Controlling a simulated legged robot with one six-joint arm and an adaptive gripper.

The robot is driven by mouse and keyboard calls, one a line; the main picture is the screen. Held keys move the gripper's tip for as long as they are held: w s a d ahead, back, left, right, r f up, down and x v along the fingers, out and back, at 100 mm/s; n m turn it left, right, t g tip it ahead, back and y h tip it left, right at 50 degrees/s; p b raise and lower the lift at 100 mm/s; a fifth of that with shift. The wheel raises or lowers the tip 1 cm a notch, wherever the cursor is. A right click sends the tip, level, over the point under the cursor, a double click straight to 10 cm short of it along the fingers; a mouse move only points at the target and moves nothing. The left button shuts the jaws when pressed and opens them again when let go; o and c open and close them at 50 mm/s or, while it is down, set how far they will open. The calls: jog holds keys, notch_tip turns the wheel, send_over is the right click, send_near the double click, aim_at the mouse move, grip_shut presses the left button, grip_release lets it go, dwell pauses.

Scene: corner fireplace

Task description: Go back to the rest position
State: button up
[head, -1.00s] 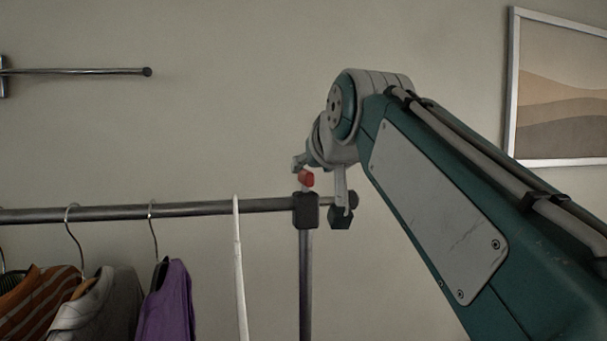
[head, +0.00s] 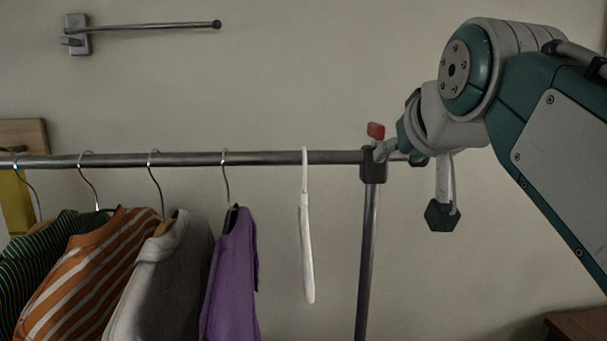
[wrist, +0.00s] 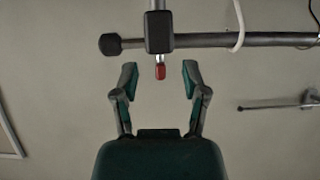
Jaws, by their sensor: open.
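In the head view my gripper is partly hidden behind my wrist, near the rack's right end. The red knob (head: 376,131) sits on top of the corner joint (head: 373,165) there.
Several garments hang on the rail to the left, the nearest a purple one (head: 231,275). A wall bar (head: 150,27) sticks out at the upper left. A brown wooden surface (head: 577,324) shows at the lower right. The wall between is bare.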

jog(key=s+f+g, duration=0.2)
jog(key=s+f, duration=0.3)
jog(key=f, duration=0.6)
jog(key=s+f+g, duration=0.2)
jog(key=s+f, duration=0.3)
jog(key=f, duration=0.7)
jog(key=s+f+g, duration=0.2)
jog(key=s+f, duration=0.3)
jog(key=f, duration=0.6)
jog(key=shift+f+g, duration=0.3)
jog(key=shift+f, duration=0.1)
